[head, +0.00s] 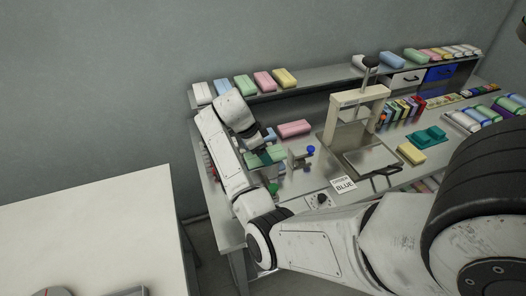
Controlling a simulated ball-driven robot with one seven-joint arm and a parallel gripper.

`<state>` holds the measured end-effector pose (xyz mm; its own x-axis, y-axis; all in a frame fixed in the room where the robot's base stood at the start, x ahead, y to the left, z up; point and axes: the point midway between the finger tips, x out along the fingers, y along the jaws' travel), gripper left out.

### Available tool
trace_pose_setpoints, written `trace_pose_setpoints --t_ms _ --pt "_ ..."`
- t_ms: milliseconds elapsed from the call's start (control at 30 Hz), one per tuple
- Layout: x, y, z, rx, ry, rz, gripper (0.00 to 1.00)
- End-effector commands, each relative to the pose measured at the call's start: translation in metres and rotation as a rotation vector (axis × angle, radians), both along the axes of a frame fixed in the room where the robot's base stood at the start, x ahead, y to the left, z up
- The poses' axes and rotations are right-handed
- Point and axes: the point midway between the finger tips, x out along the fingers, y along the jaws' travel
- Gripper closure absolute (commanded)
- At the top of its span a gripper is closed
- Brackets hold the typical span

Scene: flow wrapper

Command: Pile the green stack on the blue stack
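My gripper (262,147) is at the left part of the bench, pointing down just above or at a green stack (272,156). It is small and partly hidden by my arm, so I cannot tell whether its fingers are open or shut on the green stack. A blue piece (270,134) shows just behind the gripper; I cannot tell if it is a stack. A clear blue stack (392,60) lies on the back shelf at the right, between a white stack and a green stack (416,55).
A pink stack (295,128) lies right of my gripper. Several coloured stacks stand on the shelf (320,86). A beige press frame (356,97) with a lever stands mid-bench. A card reading BLUE (344,185) lies in front. A yellow stack (411,153) is at the right.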

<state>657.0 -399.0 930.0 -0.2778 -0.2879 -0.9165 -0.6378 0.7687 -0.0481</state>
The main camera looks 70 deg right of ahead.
Motion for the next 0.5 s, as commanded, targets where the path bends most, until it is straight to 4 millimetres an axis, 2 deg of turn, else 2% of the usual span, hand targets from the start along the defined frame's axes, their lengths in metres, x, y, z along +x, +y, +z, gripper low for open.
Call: trace_pose_setpoints --t_ms 33,167,500 --pt "-0.0091 0.0074 -0.0353 0.051 0.014 0.002 0.20" --pt "-0.0096 0.0071 -0.0353 0.052 0.015 0.002 0.07" --pt "-0.0087 0.0070 -0.0316 0.050 0.013 0.002 0.07"
